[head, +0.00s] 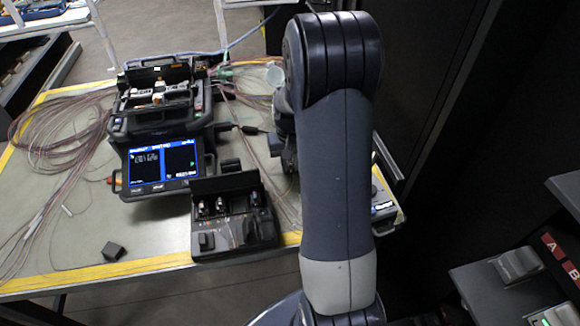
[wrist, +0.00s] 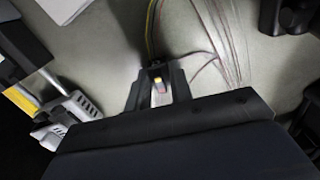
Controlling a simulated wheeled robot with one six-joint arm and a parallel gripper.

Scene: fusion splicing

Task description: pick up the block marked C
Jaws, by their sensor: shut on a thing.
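A small dark block (head: 113,251) lies near the table's front edge, with no readable mark. No letter C shows in either view.
The splicer (head: 160,125) with its lit screen stands on the table (head: 140,225), beside a black tool (head: 232,215) with an open lid. Coiled fibres (head: 60,140) lie at the left. Red labels A and B (head: 551,245) mark a unit at the lower right. The table's front left is mostly clear.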

